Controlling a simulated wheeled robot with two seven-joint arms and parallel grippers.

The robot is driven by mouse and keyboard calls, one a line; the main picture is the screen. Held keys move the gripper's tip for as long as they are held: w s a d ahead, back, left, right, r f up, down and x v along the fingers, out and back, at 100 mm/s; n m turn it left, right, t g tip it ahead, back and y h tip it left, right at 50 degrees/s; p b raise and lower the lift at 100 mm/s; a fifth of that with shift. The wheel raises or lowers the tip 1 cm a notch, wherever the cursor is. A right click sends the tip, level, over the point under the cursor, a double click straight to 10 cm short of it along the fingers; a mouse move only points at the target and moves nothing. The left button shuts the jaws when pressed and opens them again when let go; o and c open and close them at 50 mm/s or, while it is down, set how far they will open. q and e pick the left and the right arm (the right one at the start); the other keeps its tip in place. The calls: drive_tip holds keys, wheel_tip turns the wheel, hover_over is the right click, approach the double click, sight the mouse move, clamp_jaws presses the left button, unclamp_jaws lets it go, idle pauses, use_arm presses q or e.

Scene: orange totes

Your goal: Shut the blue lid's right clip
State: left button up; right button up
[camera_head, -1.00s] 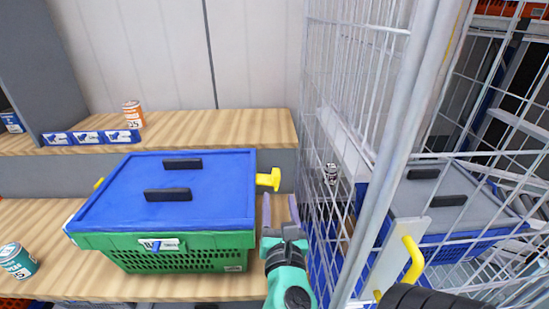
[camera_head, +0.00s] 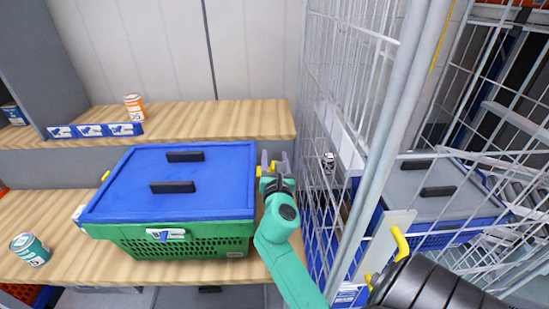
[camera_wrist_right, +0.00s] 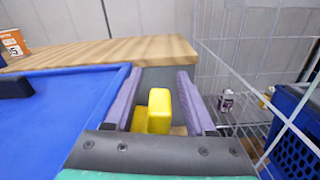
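The blue lid (camera_head: 215,200) lies on the green crate (camera_head: 200,242) on the wooden bench. It also shows in the right wrist view (camera_wrist_right: 60,120). The right clip (camera_wrist_right: 158,108) is yellow and sits at the lid's right edge. In the head view it is mostly hidden behind my right gripper (camera_head: 275,167). My right gripper (camera_wrist_right: 157,98) is open, with one purple-grey finger on each side of the clip. The left finger is close to the lid's edge. I cannot tell whether either finger touches the clip. My left gripper is not in view.
A wire mesh cage (camera_head: 335,130) stands close to the right of my right arm. A teal can (camera_head: 30,249) stands left of the crate. An orange can (camera_head: 135,107) and blue boxes (camera_head: 92,131) stand on the rear shelf. A yellow clip (camera_head: 105,176) shows on the lid's left.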

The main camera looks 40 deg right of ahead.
clamp_jaws()
drive_tip(key=shift+f, duration=0.1)
drive_tip(key=shift+s+f+m+b, duration=0.1)
drive_tip(key=shift+f+m+b, duration=0.45)
drive_tip(key=shift+m, duration=0.6)
drive_tip(key=shift+w+f+m+b, duration=0.1)
drive_tip(key=shift+f+m+b, duration=0.25)
drive_tip(key=shift+m+b, duration=0.6)
drive_tip(key=shift+s+f+m+b, duration=0.1)
drive_tip(key=shift+f+m+b, duration=0.3)
drive_tip(key=shift+m, duration=1)
drive_tip(key=shift+o, duration=0.3)
unclamp_jaws()
drive_tip(key=shift+f, duration=0.1)
